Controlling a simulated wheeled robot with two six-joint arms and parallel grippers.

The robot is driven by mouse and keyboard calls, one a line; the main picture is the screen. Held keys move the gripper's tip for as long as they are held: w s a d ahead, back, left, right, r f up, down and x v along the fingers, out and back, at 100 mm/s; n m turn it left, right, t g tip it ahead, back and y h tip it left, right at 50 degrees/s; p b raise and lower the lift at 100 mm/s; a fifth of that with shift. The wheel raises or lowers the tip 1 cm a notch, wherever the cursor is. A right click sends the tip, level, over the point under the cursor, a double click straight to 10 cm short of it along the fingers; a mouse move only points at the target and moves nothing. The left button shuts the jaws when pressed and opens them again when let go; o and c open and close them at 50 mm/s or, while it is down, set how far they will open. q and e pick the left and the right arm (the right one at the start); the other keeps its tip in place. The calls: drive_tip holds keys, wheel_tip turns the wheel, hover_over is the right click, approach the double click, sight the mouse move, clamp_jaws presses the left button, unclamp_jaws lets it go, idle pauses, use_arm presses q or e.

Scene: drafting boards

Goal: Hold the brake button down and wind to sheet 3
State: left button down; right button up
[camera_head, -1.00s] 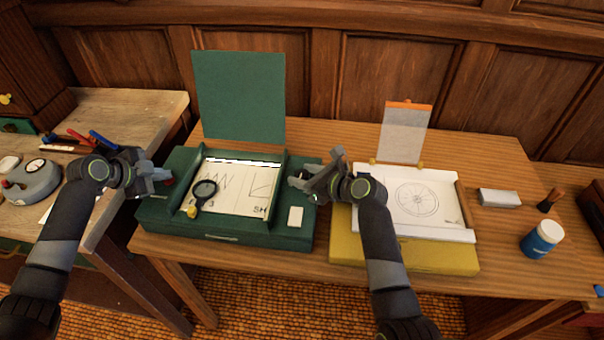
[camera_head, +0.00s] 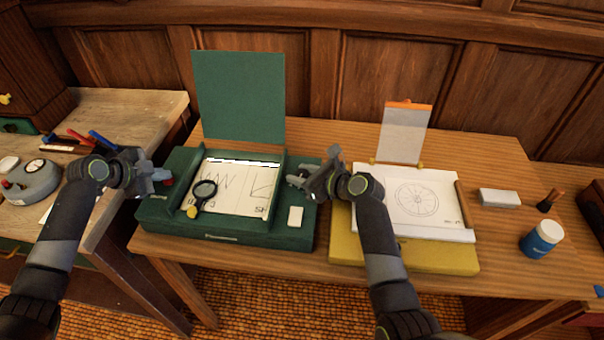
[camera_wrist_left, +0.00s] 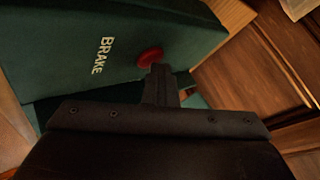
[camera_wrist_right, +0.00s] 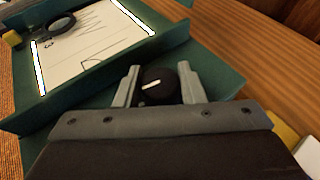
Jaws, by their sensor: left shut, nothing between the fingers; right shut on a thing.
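The green drafting board (camera_head: 265,235) holds a paper sheet (camera_head: 237,200) with a zigzag line and a graph; a label starting "SH" is cut off at its right edge. The red brake button (camera_wrist_left: 150,57) is on the board's left side, beside the word BRAKE. My left gripper (camera_wrist_left: 160,70) is shut and empty, its tips at the button and seemingly touching it; how far it is pressed I cannot tell. My right gripper (camera_wrist_right: 158,75) is shut on a black knob (camera_wrist_right: 157,88) with a white mark, at the board's right side. It hides the knob in the head view.
A magnifier (camera_head: 203,190) lies over the sheet's left edge, and a pale block (camera_head: 295,216) sits on the board's right. A yellow board (camera_head: 430,258) with a wheel drawing stands close to my right arm. A blue jar (camera_head: 541,240) is further right.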

use_arm(q)
drive_tip(key=shift+f, duration=0.1)
use_arm(e)
drive_tip(key=shift+n+g, duration=0.3)
drive_tip(key=shift+g, duration=0.1)
drive_tip(key=shift+n+g+y, duration=0.8)
drive_tip(key=shift+n+g, duration=0.4)
drive_tip(key=shift+f+n+g+y, duration=0.1)
drive_tip(key=shift+n+g+y, duration=0.3)
drive_tip(key=shift+n+g, duration=1.2)
drive_tip(key=o, duration=0.7)
drive_tip(key=shift+d, duration=0.1)
